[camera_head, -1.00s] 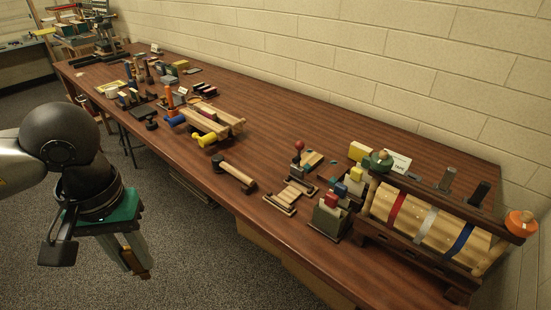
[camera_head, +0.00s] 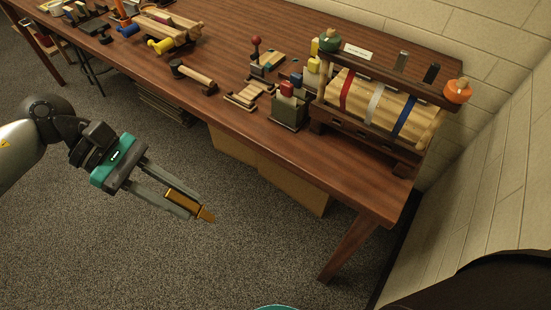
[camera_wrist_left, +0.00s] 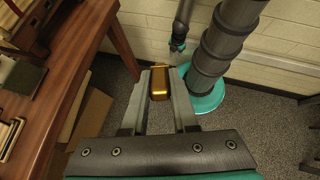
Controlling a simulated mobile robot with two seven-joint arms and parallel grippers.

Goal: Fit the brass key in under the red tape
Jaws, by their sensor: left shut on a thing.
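My left gripper (camera_head: 188,203) is shut on the brass key (camera_head: 206,214), a golden block-like piece held between the fingertips. It is over the floor in front of the table, well apart from the red tape. In the left wrist view the key (camera_wrist_left: 158,83) sits between both fingers. The red tape (camera_head: 346,91) is a narrow band across pale wooden rolls on a dark rack (camera_head: 370,131) at the table's right end. A white band and a blue band lie right of it. A dark arm end, likely my right gripper (camera_wrist_left: 177,45), shows small in the left wrist view; its jaws are unclear.
A grey-green box with a red-topped block (camera_head: 288,110) stands left of the rack. A wooden roller (camera_head: 193,77) lies near the front edge of the table (camera_head: 240,105). A brick wall is behind and right. Brown panels (camera_head: 290,184) stand under the table.

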